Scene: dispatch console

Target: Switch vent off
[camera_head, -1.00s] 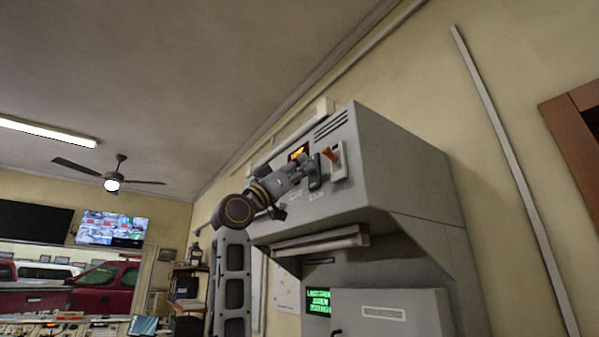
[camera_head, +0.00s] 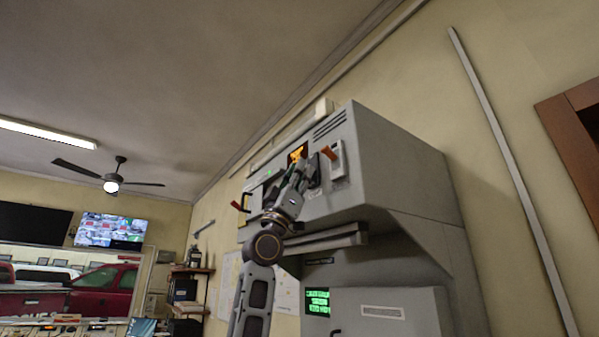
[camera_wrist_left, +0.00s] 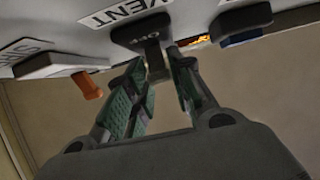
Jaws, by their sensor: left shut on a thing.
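The vent switch (camera_wrist_left: 152,30) is a black switch under a white VENT label (camera_wrist_left: 125,10) in the left wrist view. The word OFF shows on its upper part. Its black lever (camera_wrist_left: 156,62) points toward my wrist. My left gripper (camera_wrist_left: 160,72) is shut on this lever, with green-padded fingers on both sides. In the head view, my left gripper (camera_head: 305,164) reaches up from below to the front of the grey console (camera_head: 372,160). The fingers partly hide the switch there. My right gripper is not in view.
An orange lever (camera_wrist_left: 88,85) sits on a neighbouring plate, left of the vent switch in the wrist view. A blue-fronted switch (camera_wrist_left: 240,32) is to the right. A red handle (camera_head: 240,206) sticks out at the console's left. A ledge (camera_head: 330,240) runs below the panel.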

